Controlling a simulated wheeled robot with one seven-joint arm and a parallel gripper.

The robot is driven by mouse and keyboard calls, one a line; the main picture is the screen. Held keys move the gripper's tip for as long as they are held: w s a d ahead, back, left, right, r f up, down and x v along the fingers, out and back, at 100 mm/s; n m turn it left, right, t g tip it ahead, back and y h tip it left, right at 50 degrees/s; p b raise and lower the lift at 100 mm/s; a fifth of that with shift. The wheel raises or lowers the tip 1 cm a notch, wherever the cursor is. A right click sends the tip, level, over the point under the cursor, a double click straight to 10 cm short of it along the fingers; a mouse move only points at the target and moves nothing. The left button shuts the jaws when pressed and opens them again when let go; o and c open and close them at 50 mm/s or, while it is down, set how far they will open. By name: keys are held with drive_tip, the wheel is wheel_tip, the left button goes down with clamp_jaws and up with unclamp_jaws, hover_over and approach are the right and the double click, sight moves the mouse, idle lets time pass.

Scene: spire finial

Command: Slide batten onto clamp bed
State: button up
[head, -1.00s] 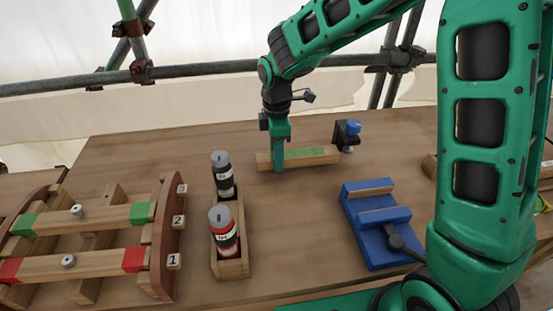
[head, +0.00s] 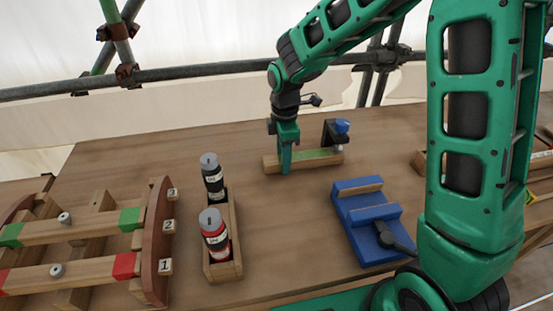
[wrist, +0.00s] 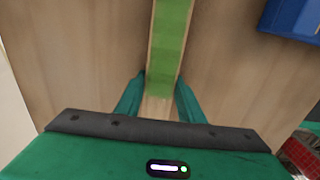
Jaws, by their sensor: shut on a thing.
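The batten (head: 318,157) is a short wooden bar with a green band on top, lying level across the far part of the table. My gripper (head: 285,168) points down and is shut on it near its left end. In the wrist view the batten (wrist: 168,45) runs up the picture from between my two fingertips (wrist: 160,98). I cannot tell whether it touches the table. The blue clamp bed (head: 368,222), with a wooden strip and a dark handle, stands to the right and nearer, apart from the batten. Its edge shows at the wrist view's upper right (wrist: 292,18).
A black bracket with a blue knob (head: 333,130) stands behind the batten's right end. A wooden holder (head: 225,268) with a black bottle (head: 213,178) and red bottle (head: 214,232) is at centre left. A numbered rack (head: 158,240) stands left. Bare table lies between holder and clamp.

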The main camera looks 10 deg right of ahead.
sight(317, 154)
drive_tip(key=shift+d, duration=5)
drive_tip(key=o, duration=1.4)
drive_tip(key=shift+f, duration=0.1)
